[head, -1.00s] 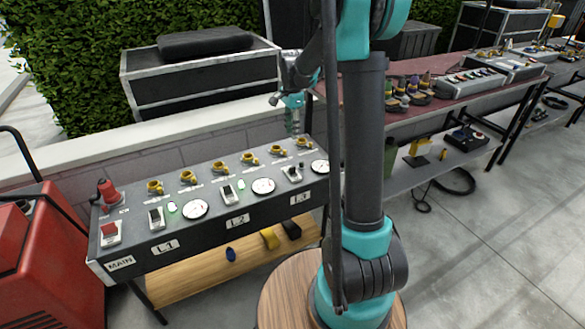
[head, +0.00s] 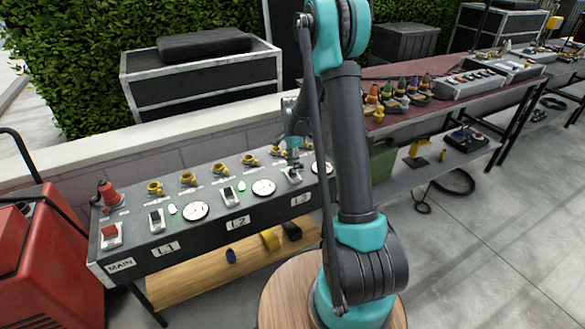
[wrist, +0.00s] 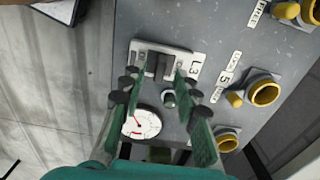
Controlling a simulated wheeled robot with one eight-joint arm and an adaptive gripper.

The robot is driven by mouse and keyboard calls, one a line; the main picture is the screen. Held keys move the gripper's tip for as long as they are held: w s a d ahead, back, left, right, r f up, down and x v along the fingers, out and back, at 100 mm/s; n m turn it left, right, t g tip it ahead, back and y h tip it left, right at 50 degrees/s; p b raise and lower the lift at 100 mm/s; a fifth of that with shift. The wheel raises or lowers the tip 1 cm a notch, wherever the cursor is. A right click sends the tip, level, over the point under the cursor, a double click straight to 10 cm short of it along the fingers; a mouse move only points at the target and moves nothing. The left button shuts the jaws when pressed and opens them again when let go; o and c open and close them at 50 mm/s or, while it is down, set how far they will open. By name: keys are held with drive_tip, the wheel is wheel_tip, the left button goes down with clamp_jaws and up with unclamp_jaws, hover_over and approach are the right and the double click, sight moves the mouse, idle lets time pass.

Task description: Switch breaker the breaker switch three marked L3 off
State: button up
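The L3 breaker switch (wrist: 157,66) has a dark lever on a pale plate and sits beside the L3 label (wrist: 194,72) in the wrist view. My gripper (wrist: 154,84) is over it with its two green fingers apart, one to each side of the lever. Whether the fingers touch the lever I cannot tell. In the head view my gripper (head: 292,158) is low over the right end of the panel, hiding most of that switch. The indicator lamp (wrist: 169,99) beside the switch looks dark grey-green.
The panel (head: 205,245) also carries the L1 switch (head: 156,220), the L2 switch (head: 229,196) and the MAIN switch (head: 110,235). A dial (wrist: 142,122) and yellow-capped sockets (wrist: 263,93) lie close to my fingers. A red machine (head: 50,255) stands at the left.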

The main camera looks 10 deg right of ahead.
drive_tip(key=shift+f, duration=1)
clamp_jaws()
